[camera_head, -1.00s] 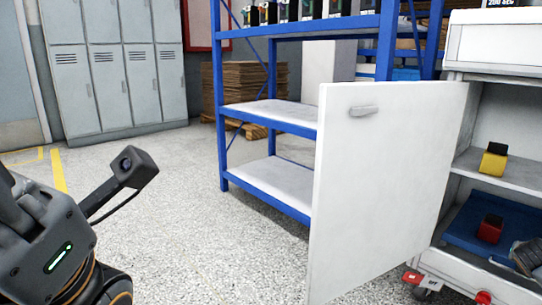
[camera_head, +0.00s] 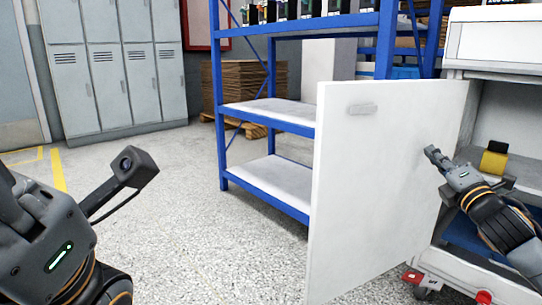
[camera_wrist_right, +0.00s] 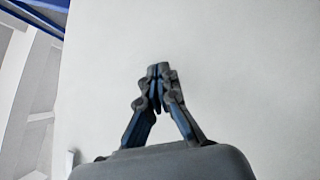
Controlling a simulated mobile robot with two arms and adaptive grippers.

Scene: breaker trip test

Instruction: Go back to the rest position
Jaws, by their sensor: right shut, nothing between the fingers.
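My right gripper (camera_head: 433,153) is at the right in the head view, in front of the open cabinet and close to the inner edge of its white door (camera_head: 375,200). In the right wrist view the fingers of this gripper (camera_wrist_right: 157,72) meet at the tips, shut and empty, with a plain white surface behind them. A gap to that surface cannot be judged. My left arm (camera_head: 60,235) shows at the lower left of the head view; its fingers are out of the picture.
A yellow and black block (camera_head: 494,158) sits on the cabinet shelf (camera_head: 528,186). A blue rack (camera_head: 265,194) stands behind the door. Grey lockers (camera_head: 105,75) line the back left. The floor (camera_head: 190,215) between is clear.

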